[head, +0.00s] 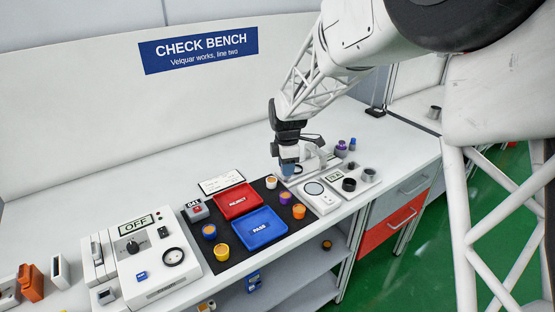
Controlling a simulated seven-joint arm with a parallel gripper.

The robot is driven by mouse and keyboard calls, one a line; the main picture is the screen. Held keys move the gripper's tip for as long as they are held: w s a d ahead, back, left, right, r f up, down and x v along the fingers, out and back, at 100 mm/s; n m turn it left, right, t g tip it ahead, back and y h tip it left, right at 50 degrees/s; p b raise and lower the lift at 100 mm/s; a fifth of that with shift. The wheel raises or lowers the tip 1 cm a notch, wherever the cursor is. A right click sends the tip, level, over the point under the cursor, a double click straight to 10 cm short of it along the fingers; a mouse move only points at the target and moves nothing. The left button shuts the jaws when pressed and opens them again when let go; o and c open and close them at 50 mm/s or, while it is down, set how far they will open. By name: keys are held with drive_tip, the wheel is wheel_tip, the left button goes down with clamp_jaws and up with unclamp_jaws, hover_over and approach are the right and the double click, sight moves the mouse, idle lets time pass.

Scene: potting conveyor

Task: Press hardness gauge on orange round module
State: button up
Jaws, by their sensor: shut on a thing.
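A red REJECT tray (219,210) and blue PASS tray (240,247) lie on the black mat (207,267). A white scale-like device (329,206) and a plate with dark rings (366,186) are right. A large white tester (165,284) reads OFF at left.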

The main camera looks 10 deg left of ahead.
hover_over(299, 210)
drive_tip(key=shift+f, duration=0.15)
drive_tip(key=shift+f, duration=0.25)
idle(0.4)
drive_tip(key=shift+f, duration=1.95)
drive_tip(key=shift+f, duration=0.75)
idle(2.0)
drive_tip(key=shift+r, duration=0.1)
drive_tip(key=shift+r, duration=2.95)
